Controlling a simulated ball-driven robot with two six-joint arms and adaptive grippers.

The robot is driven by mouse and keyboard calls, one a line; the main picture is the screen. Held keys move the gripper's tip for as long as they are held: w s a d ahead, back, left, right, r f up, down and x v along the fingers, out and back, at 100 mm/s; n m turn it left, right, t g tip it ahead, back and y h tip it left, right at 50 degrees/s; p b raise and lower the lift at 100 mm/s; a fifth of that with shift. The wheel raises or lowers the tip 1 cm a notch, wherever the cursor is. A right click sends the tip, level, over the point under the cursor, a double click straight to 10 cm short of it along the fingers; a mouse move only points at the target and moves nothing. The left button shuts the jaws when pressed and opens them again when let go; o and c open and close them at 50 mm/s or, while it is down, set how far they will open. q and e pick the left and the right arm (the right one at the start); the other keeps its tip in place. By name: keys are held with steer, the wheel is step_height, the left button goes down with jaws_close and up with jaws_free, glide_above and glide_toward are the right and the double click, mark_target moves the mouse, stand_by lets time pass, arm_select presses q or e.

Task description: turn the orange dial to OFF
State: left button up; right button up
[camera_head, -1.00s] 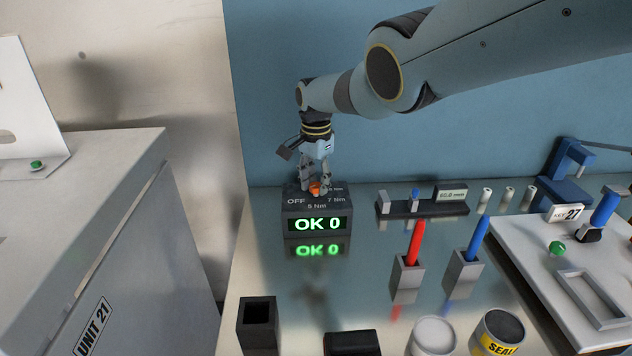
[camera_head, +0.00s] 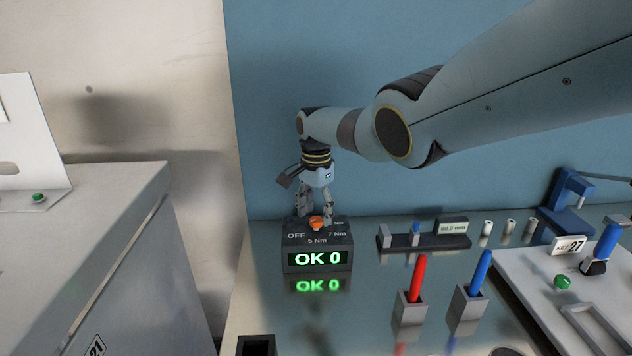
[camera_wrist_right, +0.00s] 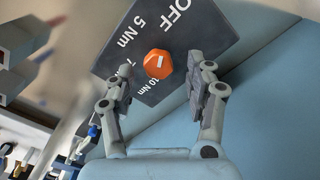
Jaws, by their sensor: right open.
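The orange dial (camera_head: 317,222) sits on top of a dark box (camera_head: 318,240) marked OFF, 5 Nm and 7 Nm; a 10 Nm mark shows in the wrist view. The dial also shows in the wrist view (camera_wrist_right: 158,63) with a short white line on its top. I cannot tell surely which mark the line points to. The box's front display reads OK 0 in green. My right gripper (camera_wrist_right: 161,82) is open above the box, one finger to either side of the dial in the picture, with visible gaps. My left gripper is not in view.
To the right stand a dark rack with a small readout (camera_head: 452,227), a red stick (camera_head: 417,278) and a blue stick (camera_head: 481,272) in grey holders. A light panel (camera_head: 530,290) is at the far right. A blue wall (camera_head: 290,60) is close behind the box.

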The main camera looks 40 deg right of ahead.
mark_target(316, 219)
step_height(316, 219, up, 11)
steer(key=shift+f, duration=0.2)
steer(key=shift+s+f, duration=0.1)
stand_by(0.5)
